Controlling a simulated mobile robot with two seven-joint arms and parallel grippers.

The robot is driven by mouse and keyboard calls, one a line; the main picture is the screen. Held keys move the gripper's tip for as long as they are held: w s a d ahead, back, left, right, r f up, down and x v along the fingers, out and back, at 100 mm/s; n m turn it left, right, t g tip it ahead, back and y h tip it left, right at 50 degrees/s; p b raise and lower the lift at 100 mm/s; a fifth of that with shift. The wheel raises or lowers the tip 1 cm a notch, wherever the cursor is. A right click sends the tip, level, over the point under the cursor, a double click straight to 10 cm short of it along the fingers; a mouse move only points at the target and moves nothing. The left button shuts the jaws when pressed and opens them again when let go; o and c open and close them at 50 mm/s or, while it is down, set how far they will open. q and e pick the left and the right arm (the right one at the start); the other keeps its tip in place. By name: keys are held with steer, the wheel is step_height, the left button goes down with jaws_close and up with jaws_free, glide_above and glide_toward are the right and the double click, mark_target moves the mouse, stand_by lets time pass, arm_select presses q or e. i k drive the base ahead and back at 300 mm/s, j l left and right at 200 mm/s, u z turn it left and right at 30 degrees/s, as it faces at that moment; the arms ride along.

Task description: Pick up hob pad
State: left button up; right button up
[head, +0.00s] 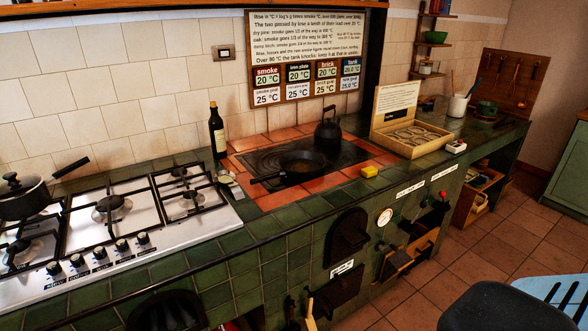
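A small yellow block (370,171), which looks like the hob pad, lies on the tiled counter at the front right corner of the terracotta tile surround. It stands clear of the black pan (301,163) on the dark iron hob plate (345,157). Nothing covers the yellow block. Neither of my grippers shows in the head view.
A black kettle (327,132) stands on the plate's back. A dark bottle (217,131) stands left of it. A gas hob (120,245) fills the left counter. An open wooden box (411,137) sits right. A dark rounded shape (505,308) fills the lower right corner.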

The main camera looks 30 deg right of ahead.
mark_target(369, 172)
steer(key=z, duration=1.55)
steer(key=i+l+u, duration=0.1)
steer(key=u, duration=0.35)
steer(key=i+l+u, duration=0.25)
steer(key=u, duration=0.2)
steer(key=i+l+u, duration=0.2)
steer(key=l, duration=0.35)
steer(key=i+l+u, duration=0.1)
steer(key=i+l, duration=0.3)
steer(key=l, duration=0.15)
steer(key=i+l, duration=0.15)
steer(key=l, duration=0.2)
steer(key=i+l, duration=0.15)
steer(key=l, duration=0.15)
steer(key=i+l+u, duration=0.1)
steer(key=l, duration=0.25)
